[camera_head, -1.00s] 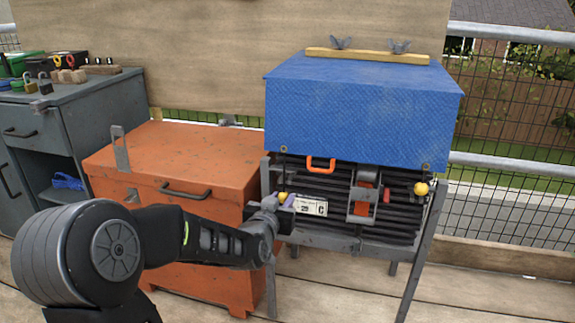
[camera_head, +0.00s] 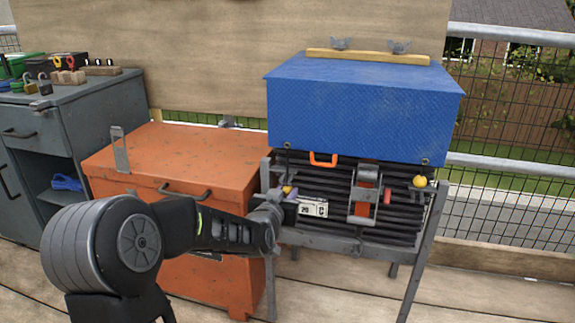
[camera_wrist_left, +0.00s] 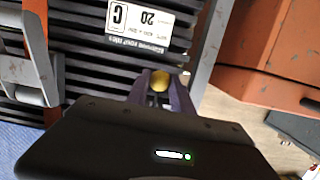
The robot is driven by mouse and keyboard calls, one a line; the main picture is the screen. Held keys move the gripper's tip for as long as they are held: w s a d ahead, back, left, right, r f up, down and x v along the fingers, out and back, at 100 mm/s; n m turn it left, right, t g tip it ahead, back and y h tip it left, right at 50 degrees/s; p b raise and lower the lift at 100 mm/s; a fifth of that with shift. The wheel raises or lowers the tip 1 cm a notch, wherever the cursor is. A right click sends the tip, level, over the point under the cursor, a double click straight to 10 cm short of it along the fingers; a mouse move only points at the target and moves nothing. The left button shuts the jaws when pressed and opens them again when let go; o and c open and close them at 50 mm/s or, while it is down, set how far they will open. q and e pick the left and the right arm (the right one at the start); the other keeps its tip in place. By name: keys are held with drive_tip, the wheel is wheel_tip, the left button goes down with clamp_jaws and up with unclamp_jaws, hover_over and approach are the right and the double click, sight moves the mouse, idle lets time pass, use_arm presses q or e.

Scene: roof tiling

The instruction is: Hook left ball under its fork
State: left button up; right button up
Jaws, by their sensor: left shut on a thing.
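The left yellow ball (camera_head: 287,189) hangs at the left front of the rack, below the blue cover (camera_head: 365,120). My left gripper (camera_head: 284,196) is at this ball. In the left wrist view its purple fingers (camera_wrist_left: 161,92) are shut on the ball (camera_wrist_left: 159,81), which shows between them. A dark cord end or eyelet (camera_head: 287,147) sits at the cover's lower left corner, above the ball. I cannot clearly make out the left fork; the fingers and the rack post crowd that spot. The right yellow ball (camera_head: 420,181) hangs at the right front. My right gripper is out of view.
Dark tiles (camera_head: 340,222) with a white label (camera_head: 312,208) fill the metal rack (camera_head: 412,260). A grey clamp (camera_head: 363,195) and orange handle (camera_head: 323,160) are at its front. An orange chest (camera_head: 180,150) stands close left. The deck right of the rack is clear.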

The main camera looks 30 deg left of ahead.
use_arm(q)
drive_tip(key=shift+f, duration=0.15)
idle(0.3)
drive_tip(key=shift+r+p, duration=0.55)
drive_tip(key=shift+r, duration=0.55)
drive_tip(key=o, duration=1)
drive_tip(key=shift+o, duration=0.6)
drive_tip(key=o, duration=0.4)
